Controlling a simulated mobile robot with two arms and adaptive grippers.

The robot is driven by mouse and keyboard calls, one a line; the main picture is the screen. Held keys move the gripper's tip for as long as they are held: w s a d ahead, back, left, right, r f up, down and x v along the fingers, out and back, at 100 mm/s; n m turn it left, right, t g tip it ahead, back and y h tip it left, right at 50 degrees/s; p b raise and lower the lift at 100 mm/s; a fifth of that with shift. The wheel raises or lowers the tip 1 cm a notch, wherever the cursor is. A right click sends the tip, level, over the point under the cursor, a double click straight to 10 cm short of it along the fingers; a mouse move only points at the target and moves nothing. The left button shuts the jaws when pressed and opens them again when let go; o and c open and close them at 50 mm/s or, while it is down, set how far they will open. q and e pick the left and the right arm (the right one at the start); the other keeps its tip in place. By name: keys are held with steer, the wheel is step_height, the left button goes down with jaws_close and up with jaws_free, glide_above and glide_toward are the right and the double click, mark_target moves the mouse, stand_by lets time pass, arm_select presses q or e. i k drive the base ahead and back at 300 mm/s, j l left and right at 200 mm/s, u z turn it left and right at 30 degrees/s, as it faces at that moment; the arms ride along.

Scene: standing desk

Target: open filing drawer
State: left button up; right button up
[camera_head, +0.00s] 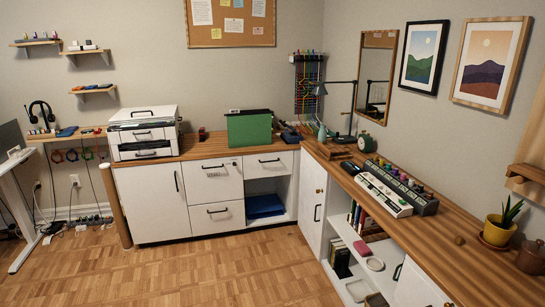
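A white cabinet stands under the wooden counter at the back. It has an upper drawer (216,182) and a lower drawer (218,222) in the middle, each with a black bar handle. A small drawer (258,169) with a black handle is to their right, above an open shelf. All three drawers look shut. The frames do not show which one is the filing drawer. Neither of my grippers is in view.
A tall cabinet door (150,207) is left of the drawers. A green file box (249,130) and a white printer (145,136) stand on the counter. A second counter (440,240) runs along the right. The wooden floor (200,272) before the drawers is clear.

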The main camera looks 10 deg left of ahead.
mark_target(213, 179)
steer(key=i+j+u, duration=0.1)
steer(key=i+u, duration=0.2)
steer(key=i, duration=0.3)
steer(key=i+u, duration=0.3)
steer(key=i, duration=0.35)
steer(key=i+l+u, duration=0.3)
steer(key=i, duration=0.3)
